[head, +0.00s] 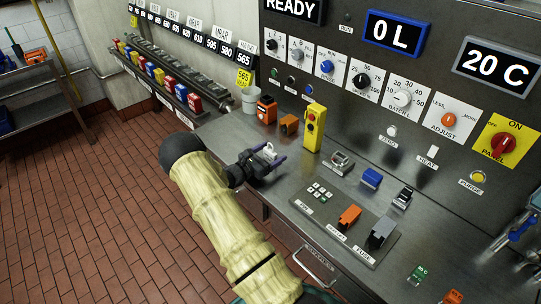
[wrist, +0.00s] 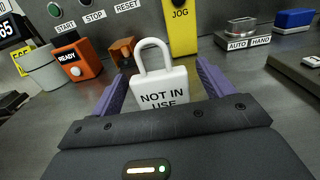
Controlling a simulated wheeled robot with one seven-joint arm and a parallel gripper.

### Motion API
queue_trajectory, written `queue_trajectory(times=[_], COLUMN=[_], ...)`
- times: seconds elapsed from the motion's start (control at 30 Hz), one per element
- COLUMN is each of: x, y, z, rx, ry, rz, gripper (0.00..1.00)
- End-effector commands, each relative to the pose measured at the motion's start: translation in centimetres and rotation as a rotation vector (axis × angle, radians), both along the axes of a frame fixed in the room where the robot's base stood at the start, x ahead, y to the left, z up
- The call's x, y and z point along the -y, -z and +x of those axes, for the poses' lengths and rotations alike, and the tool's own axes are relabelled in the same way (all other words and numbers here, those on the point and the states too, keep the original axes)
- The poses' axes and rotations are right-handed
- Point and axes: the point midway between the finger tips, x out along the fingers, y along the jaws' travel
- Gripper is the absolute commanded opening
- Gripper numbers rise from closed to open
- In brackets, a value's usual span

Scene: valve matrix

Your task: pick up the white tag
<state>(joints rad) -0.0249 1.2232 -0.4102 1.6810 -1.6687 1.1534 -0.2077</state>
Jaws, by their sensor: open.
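The white tag (wrist: 172,82) is shaped like a padlock with a loop on top and reads "NOT IN USE". In the wrist view it stands between the two purple fingers of my open gripper (wrist: 163,84); its lower edge is hidden by the gripper body. I cannot tell whether the fingers touch it. In the head view my gripper (head: 266,157) is low over the steel counter (head: 245,131), with a small white part of the tag (head: 269,150) showing between the fingers.
Behind the tag stand an orange READY box (wrist: 77,58), a brown-orange block (wrist: 122,50), a grey cup (wrist: 40,67) and the yellow JOG pendant (head: 313,128). To the right are a switch (head: 341,161), a blue block (head: 371,177) and a fuse plate (head: 330,215). The control panel rises behind.

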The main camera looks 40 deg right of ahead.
Motion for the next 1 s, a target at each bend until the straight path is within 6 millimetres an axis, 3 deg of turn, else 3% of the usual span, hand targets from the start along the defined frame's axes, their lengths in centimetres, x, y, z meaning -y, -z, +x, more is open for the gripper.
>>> queue_trajectory(times=[0.5, 0.53, 0.77, 1.0], x=[0.06, 0.06, 0.06, 0.06], y=[0.01, 0.01, 0.01, -0.03], z=[0.04, 0.04, 0.04, 0.04], rx=[0.001, 0.001, 0.001, 0.001], ry=[-0.001, -0.001, -0.001, -0.001], rz=[0.000, 0.000, 0.000, 0.000], gripper=[0.80, 0.78, 0.33, 0.32])
